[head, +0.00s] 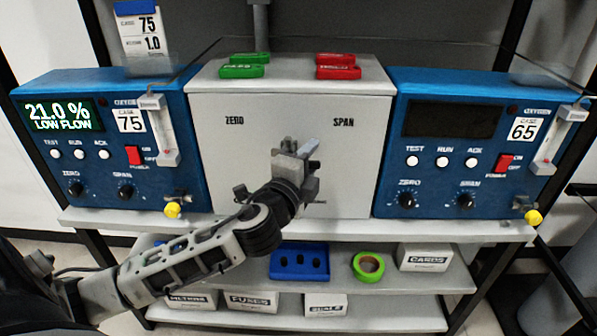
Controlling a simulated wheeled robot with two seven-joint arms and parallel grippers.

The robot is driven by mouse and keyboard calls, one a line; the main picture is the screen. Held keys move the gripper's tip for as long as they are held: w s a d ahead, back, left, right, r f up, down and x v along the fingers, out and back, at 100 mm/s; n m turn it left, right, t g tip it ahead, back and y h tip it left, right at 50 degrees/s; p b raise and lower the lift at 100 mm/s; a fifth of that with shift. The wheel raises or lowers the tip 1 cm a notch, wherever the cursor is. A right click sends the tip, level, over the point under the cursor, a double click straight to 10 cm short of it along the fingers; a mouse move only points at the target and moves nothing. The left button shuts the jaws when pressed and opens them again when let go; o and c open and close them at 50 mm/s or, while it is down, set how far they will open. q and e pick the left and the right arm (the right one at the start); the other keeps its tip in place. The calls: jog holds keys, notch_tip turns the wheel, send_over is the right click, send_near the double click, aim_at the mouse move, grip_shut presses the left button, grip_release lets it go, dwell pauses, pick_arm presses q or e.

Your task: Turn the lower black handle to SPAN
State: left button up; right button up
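The light grey box (228,165) stands in the middle of the shelf, with ZERO (234,121) printed at the left of its front and SPAN (343,122) at the right. My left gripper (299,158) is in front of the box, below and between the two labels, a little nearer SPAN. It covers the middle of the front, so I cannot make out the lower black handle or which way it points. A small fitting (318,202) shows just below the gripper. Whether the fingers are shut on anything is hidden. My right gripper is not in view.
Blue analysers stand on both sides: case 75 (90,140), lit with 21.0 % LOW FLOW, and case 65 (440,160), with a dark display. Green tags (242,70) and red tags (338,72) lie on the box top. A blue tray (299,262) and green tape roll (368,266) sit below.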

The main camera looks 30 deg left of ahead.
pick_arm(q)
jog(key=s+d, duration=0.2)
jog(key=s, duration=1.3)
jog(key=shift+s+d+p, duration=0.2)
jog(key=shift+s+p, duration=0.05)
jog(key=shift+p, duration=0.05)
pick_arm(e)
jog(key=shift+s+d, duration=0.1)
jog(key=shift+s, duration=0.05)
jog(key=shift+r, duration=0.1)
pick_arm(q)
jog(key=s+d+f+n+g+h, duration=0.1)
jog(key=d+f+n+g+h, duration=0.1)
jog(key=d+f+n, duration=0.2)
jog(key=s+d+f+n+g+h, duration=0.2)
jog(key=d+f+n, duration=0.2)
jog(key=f, duration=0.7)
jog(key=s+d+f+n+g+h, duration=0.1)
jog(key=d+f+n+g+h, duration=0.1)
jog(key=f, duration=0.5)
jog(key=d+n+g, duration=0.1)
jog(key=d+n, duration=0.1)
jog(key=n, duration=0.1)
jog(key=shift+s+f+n, duration=0.3)
jog(key=shift+s+f, duration=0.05)
jog(key=shift+f, duration=0.05)
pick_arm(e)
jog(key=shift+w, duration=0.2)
